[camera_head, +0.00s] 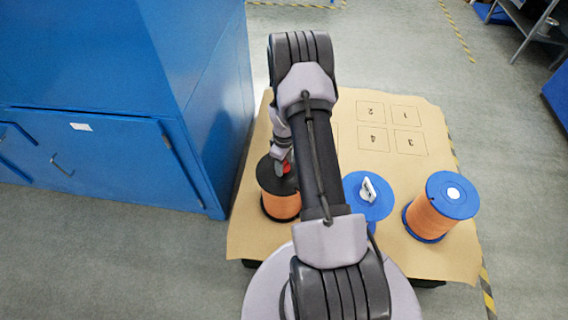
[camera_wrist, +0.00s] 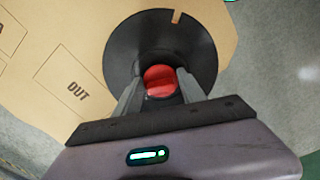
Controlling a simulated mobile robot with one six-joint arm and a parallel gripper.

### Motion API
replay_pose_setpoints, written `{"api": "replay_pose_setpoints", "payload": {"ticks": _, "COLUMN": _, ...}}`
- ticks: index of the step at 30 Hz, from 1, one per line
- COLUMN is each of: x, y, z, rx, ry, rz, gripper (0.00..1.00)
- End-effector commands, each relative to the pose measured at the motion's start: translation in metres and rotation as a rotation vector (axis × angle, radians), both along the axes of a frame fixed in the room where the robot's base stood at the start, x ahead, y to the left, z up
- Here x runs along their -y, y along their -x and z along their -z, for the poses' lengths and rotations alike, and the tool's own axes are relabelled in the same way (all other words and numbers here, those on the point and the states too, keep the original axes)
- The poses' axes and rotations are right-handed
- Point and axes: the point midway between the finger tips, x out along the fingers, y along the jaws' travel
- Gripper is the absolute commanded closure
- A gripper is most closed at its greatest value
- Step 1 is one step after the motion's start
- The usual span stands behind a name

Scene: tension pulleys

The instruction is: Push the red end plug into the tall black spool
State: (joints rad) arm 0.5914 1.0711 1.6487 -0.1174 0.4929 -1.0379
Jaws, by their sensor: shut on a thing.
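The tall black spool (camera_head: 279,203), wound with orange line, stands upright on the brown table board at the left. Its round black top flange also shows in the wrist view (camera_wrist: 195,45). The red end plug (camera_wrist: 160,81) is between the two fingers of my gripper (camera_wrist: 158,88), over the middle of the flange. My gripper is shut on the plug. In the head view the red plug (camera_head: 285,168) shows just at the spool's top. The fingers and plug hide the spool's hole, so I cannot tell how deep the plug sits.
A blue spool with a white piece on top (camera_head: 369,194) and a blue-flanged orange spool (camera_head: 430,216) stand to the right. The board (camera_head: 345,137) has numbered squares at its far side. A blue cabinet (camera_head: 120,100) stands close on the left.

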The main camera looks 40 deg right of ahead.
Motion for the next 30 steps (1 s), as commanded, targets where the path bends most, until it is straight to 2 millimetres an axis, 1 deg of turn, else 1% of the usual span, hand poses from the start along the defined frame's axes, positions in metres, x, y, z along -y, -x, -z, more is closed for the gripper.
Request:
{"api": "replay_pose_setpoints", "payload": {"ticks": 15, "x": 0.0, "y": 0.0, "z": 0.019, "rx": 0.0, "ry": 0.0, "rz": 0.0, "gripper": 0.9}}
{"api": "replay_pose_setpoints", "payload": {"ticks": 30, "x": -0.001, "y": 0.001, "z": 0.022, "rx": -0.003, "ry": -0.001, "rz": 0.0, "gripper": 0.9}}
